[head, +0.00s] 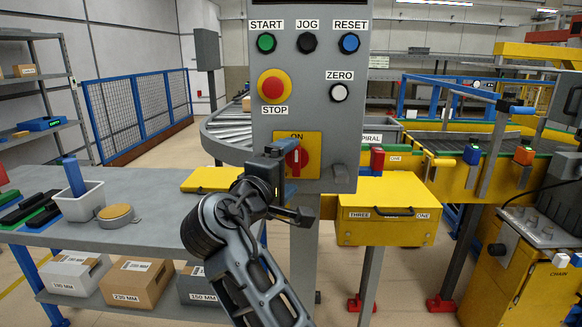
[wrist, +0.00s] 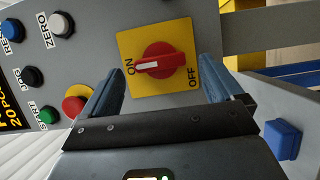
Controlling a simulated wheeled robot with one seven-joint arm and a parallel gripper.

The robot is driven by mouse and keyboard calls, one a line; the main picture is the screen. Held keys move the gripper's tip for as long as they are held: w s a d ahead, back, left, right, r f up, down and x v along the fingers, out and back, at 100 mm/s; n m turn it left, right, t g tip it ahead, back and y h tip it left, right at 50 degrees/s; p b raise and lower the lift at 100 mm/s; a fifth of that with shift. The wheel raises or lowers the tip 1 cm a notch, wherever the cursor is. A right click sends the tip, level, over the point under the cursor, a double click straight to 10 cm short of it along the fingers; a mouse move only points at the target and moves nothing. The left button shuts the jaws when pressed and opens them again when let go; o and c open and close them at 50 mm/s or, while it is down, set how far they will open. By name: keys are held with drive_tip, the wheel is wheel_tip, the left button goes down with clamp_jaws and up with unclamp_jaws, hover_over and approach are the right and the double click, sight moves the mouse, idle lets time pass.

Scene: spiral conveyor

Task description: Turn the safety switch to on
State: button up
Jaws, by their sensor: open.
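The safety switch is a red rotary knob (wrist: 165,62) on a yellow plate (wrist: 150,38) marked ON and OFF. In the wrist view its white mark points toward the ON label, at the left. In the head view the knob (head: 297,158) sits low on the grey control panel, partly hidden by my gripper (head: 284,180). My gripper also shows in the wrist view (wrist: 161,72), open and empty. Its blue-grey fingers stand on either side of the knob, apart from it. How far the tips are from the panel is hard to tell.
The grey panel (head: 335,120) also carries the red STOP button (head: 273,86), START (head: 266,43), JOG, RESET and ZERO buttons. A grey table (head: 150,190) stands at left, a yellow case (head: 385,230) at right. A blue block (wrist: 283,138) shows in the wrist view.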

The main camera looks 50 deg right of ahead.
drive_tip(key=v, duration=0.5)
drive_tip(key=shift+s+a, duration=0.15)
drive_tip(key=shift+a, duration=0.25)
wheel_tip(320, 180, down, 14)
drive_tip(key=s+a+n+t+y, duration=0.2)
drive_tip(key=n+t+y, duration=0.3)
drive_tip(key=t, duration=0.1)
drive_tip(key=s+a+f+t+y, duration=0.2)
drive_tip(key=s+a+f+y, duration=0.45)
drive_tip(key=s+f, duration=0.35)
drive_tip(key=s+a+r+m+y, duration=0.2)
drive_tip(key=s, duration=0.6)
drive_tip(key=s+a+r+m+t+y, duration=0.1)
drive_tip(key=s+a+m+y, duration=0.1)
drive_tip(key=s, duration=0.5)
drive_tip(key=s+a+r+m+t+y, duration=0.1)
drive_tip(key=s+m, duration=0.3)
drive_tip(key=s, duration=0.4)
drive_tip(key=shift+s+a+r+y, duration=0.3)
drive_tip(key=shift+a+r+y, duration=0.15)
drive_tip(key=shift+r, duration=0.35)
